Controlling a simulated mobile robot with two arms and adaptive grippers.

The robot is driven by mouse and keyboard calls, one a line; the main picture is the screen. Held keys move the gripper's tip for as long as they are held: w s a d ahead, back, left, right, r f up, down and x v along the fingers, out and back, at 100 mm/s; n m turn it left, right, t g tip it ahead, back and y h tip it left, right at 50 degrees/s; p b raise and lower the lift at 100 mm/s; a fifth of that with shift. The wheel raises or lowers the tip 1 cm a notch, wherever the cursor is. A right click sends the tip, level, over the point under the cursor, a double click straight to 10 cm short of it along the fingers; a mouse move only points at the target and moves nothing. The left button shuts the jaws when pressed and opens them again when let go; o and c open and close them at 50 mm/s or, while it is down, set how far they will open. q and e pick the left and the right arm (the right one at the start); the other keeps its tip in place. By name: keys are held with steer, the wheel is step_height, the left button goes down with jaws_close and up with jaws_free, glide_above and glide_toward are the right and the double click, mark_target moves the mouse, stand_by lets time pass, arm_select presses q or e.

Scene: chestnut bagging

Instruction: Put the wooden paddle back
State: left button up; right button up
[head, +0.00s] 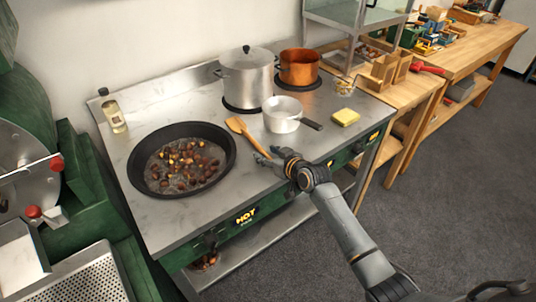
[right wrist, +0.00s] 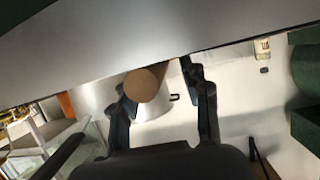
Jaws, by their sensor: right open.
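The wooden paddle (head: 240,128) lies on the steel stove top between the black chestnut pan and the small pot, its handle towards the front edge. My right gripper (head: 268,156) is open at the handle's front end. In the right wrist view the round handle end (right wrist: 143,85) shows end-on between the spread fingers (right wrist: 162,85), nearer the left finger. Whether a finger touches it I cannot tell. My left gripper is not in view.
The black pan (head: 133,176) holds chestnuts at the left. A small pot (head: 283,116), a steel stockpot (head: 246,82), a copper pot (head: 299,67) and a yellow sponge (head: 345,117) stand behind and right. An oil bottle (head: 114,115) stands at the back left. The front left counter is clear.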

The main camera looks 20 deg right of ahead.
steer(key=v, duration=1.2)
steer(key=s+a+f+g+h, duration=0.1)
steer(key=s+a+f+g, duration=0.1)
steer(key=s+f, duration=0.3)
steer(key=s+a+f+g, duration=0.1)
steer(key=s+f+g, duration=0.15)
steer(key=s, duration=0.45)
steer(key=s+f+m+g+h, duration=0.25)
steer(key=s+g, duration=0.25)
steer(key=s, duration=1.5)
step_height(320, 180, down, 27)
steer(key=s+n+g, duration=0.1)
steer(key=s+d+f, duration=0.2)
steer(key=s+f, duration=0.6)
steer(key=s+d+f+g, duration=0.1)
steer(key=s+f, duration=0.7)
steer(key=shift+s+d, duration=0.35)
steer(key=shift+d, duration=0.05)
steer(key=shift+n+g+h, duration=0.25)
